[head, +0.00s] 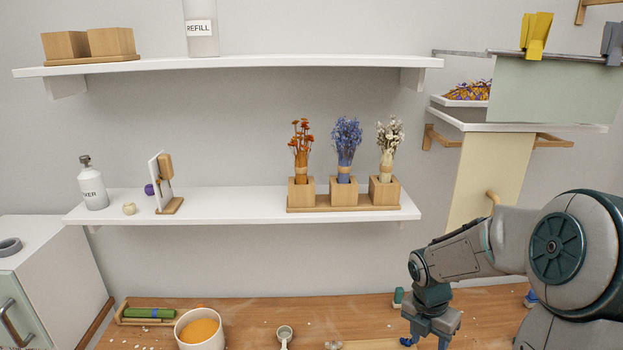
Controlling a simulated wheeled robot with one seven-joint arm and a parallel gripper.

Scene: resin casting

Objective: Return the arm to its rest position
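My arm reaches in from the right edge, bent at the elbow, with its wrist pointing down. My gripper (428,340) hangs low over the right part of the wooden worktop (365,310). Its two fingers are apart with a gap between them, and I see nothing held. The fingertips are at the bottom edge of the picture. A small blue thing (406,341) lies beside the left finger; whether they touch is unclear.
A white pot of orange material (200,330), a green roll in a tray (150,314) and a small scoop (285,336) are on the worktop. A shelf (240,201) holds dried flowers in wooden blocks. A panel (485,180) hangs behind my arm.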

